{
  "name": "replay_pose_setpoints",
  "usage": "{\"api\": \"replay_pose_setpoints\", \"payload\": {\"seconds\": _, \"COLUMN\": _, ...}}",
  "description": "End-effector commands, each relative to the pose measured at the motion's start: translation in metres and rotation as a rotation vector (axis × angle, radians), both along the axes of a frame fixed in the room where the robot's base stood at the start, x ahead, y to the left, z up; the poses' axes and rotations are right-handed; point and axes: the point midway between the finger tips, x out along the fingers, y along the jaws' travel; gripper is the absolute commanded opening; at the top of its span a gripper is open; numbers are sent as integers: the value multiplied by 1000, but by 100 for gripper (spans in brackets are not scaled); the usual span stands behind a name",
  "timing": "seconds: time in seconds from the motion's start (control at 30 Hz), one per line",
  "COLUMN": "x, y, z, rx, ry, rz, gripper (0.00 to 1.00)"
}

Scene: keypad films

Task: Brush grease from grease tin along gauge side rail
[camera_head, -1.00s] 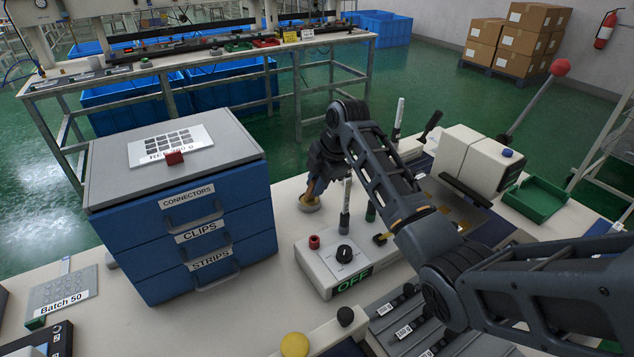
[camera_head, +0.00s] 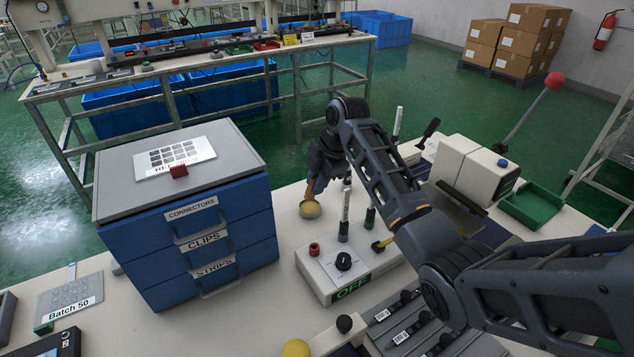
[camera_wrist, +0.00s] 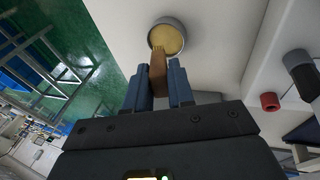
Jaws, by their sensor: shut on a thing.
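My gripper (camera_head: 314,184) is shut on a brown brush (camera_head: 309,191), which points down at the grease tin. The brush also shows between the two fingers (camera_wrist: 158,88) in the wrist view (camera_wrist: 158,70). The grease tin (camera_head: 310,210) is a small round grey tin with yellow grease, standing on the bench behind the control box. In the wrist view the tin (camera_wrist: 167,38) lies just beyond the brush, whose end overlaps the tin's near edge. I cannot tell whether the brush touches the grease. I cannot make out the gauge side rail for sure.
A blue drawer cabinet (camera_head: 205,245) stands left of the tin. A control box (camera_head: 340,272) marked OFF, with a red button and black knob, is in front. Upright pens (camera_head: 345,215) stand close to my gripper. A white machine (camera_head: 470,165) and green tray (camera_head: 535,203) are at right.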

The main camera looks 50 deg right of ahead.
Motion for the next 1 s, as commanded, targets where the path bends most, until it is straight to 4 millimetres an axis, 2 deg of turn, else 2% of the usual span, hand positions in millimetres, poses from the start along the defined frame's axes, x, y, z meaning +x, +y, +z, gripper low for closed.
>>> {"api": "replay_pose_setpoints", "payload": {"seconds": 0.03, "x": 0, "y": 0, "z": 8, "rx": 0, "ry": -1, "rz": 0, "gripper": 0}}
{"api": "replay_pose_setpoints", "payload": {"seconds": 0.47, "x": 0, "y": 0, "z": 37, "rx": -1, "ry": -3, "rz": -1, "gripper": 0}}
{"api": "replay_pose_setpoints", "payload": {"seconds": 1.0, "x": 0, "y": 0, "z": 38, "rx": 0, "ry": -2, "rz": 0, "gripper": 0}}
